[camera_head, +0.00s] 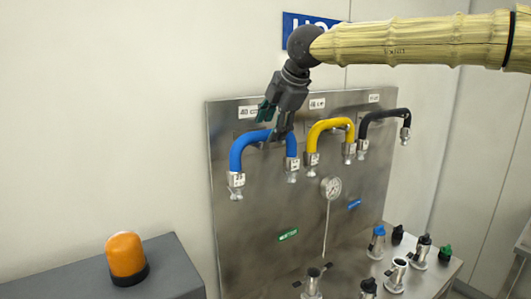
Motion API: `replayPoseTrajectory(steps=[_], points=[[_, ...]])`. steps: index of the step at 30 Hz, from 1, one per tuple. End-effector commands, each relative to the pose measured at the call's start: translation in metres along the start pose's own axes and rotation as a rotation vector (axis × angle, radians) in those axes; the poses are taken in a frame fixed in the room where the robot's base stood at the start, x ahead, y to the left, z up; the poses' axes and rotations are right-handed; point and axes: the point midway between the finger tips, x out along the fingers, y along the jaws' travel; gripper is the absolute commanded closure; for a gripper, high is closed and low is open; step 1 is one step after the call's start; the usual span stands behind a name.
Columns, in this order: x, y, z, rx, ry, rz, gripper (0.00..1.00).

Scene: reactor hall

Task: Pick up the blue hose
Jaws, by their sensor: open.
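The blue hose (238,146) is a bent U-shaped piece with metal end fittings, at the left of the upright steel panel (238,233). Its two ends hang downward. My gripper (273,124) comes down from above over the right half of the hose's top bend. Its fingers are apart, one to the left and one to the right. The fingers overlap the hose in the picture; I cannot tell whether they touch it. Part of the hose's top is hidden behind the gripper.
A yellow hose (330,124) and a black hose (382,114) hang to the right on the same panel. A gauge (331,187) sits below them. Several metal fittings stand on the ledge at lower right. An orange beacon (126,256) stands on a grey cabinet (176,267) at left.

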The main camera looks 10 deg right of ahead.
Motion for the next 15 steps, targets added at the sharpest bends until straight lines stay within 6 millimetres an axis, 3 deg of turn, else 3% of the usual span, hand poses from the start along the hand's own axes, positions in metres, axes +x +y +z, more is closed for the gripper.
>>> replayPoseTrajectory(steps=[15], points=[[0.049,0.005,0.005,-0.001,0.001,0.0,0.47]])
